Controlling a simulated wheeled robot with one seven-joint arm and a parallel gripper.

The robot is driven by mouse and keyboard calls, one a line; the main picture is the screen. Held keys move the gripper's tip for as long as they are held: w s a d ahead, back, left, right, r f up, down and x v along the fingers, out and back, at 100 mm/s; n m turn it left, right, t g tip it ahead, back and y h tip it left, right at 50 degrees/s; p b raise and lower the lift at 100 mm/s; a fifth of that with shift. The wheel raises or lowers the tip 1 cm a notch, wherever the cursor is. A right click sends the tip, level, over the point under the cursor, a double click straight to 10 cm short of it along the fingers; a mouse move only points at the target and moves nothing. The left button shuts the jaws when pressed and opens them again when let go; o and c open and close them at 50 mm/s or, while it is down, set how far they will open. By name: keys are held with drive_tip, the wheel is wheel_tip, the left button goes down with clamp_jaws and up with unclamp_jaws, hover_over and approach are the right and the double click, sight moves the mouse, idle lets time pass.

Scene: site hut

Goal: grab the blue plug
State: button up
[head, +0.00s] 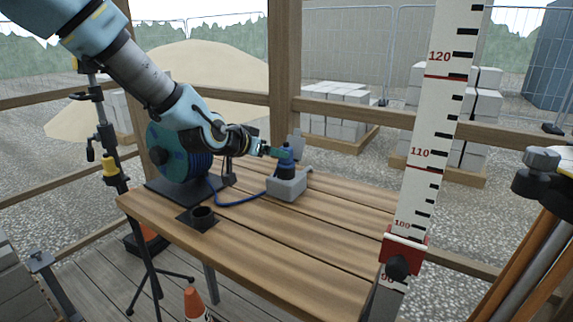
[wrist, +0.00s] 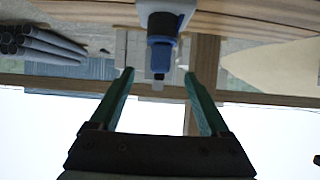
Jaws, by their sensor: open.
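The blue plug (head: 286,168) stands upright in a grey holder (head: 288,188) on the wooden table. A blue cable (head: 240,201) runs between the holder and the cable reel (head: 178,152). My gripper (head: 284,152) is at the top of the plug in the head view. In the wrist view, which looks upside down, the plug (wrist: 161,54) hangs from the holder (wrist: 166,6), and its dark end reaches the gap between the green fingertips of my open gripper (wrist: 159,73). The fingers show a gap on both sides of it. I cannot tell the exact depth.
The table's right part (head: 330,235) is clear. A white measuring staff (head: 432,130) stands in front of the right side, and a wooden post (head: 284,70) rises behind the table.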

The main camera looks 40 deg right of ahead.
sight(286, 161)
drive_tip(key=shift+a+f+p+x, duration=0.15)
drive_tip(key=shift+p+x, duration=0.5)
drive_tip(key=shift+x, duration=1.8)
drive_tip(key=shift+a+f+p+x, duration=0.15)
drive_tip(key=shift+p+x, duration=0.5)
drive_tip(key=shift+x, duration=1.75)
drive_tip(key=shift+d+f, duration=0.1)
drive_tip(key=shift+c, duration=0.2)
clamp_jaws()
